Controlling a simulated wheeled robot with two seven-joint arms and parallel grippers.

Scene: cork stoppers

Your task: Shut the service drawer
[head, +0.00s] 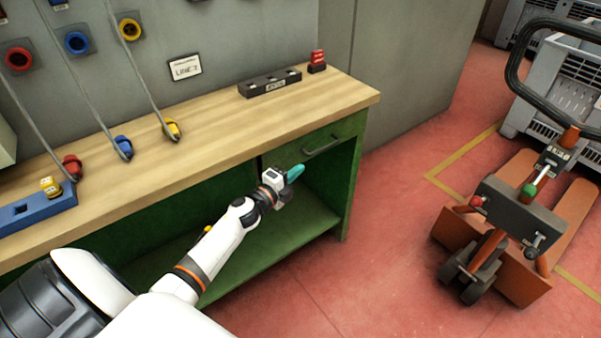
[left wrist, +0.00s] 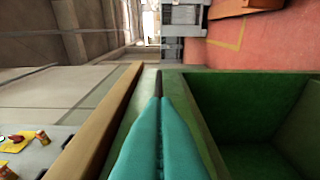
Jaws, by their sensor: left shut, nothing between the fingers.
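The service drawer (head: 340,134) is the green front with a dark bar handle (head: 322,146), under the right end of the wooden worktop. In the head view its front looks flush or nearly flush with the green bench frame; any small gap is hard to tell. My left gripper (head: 294,173) has teal fingers, shut with nothing between them, just below and left of the handle. In the left wrist view the shut fingers (left wrist: 159,120) point along the green bench front; contact with the drawer cannot be told. My right gripper is not in view.
The worktop (head: 215,125) holds coloured plugs, a blue block (head: 38,210), a dark socket strip (head: 270,82) and a red block (head: 317,62). Below is an open green shelf (head: 270,228). A pallet truck (head: 510,220) stands at right; red floor between is clear.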

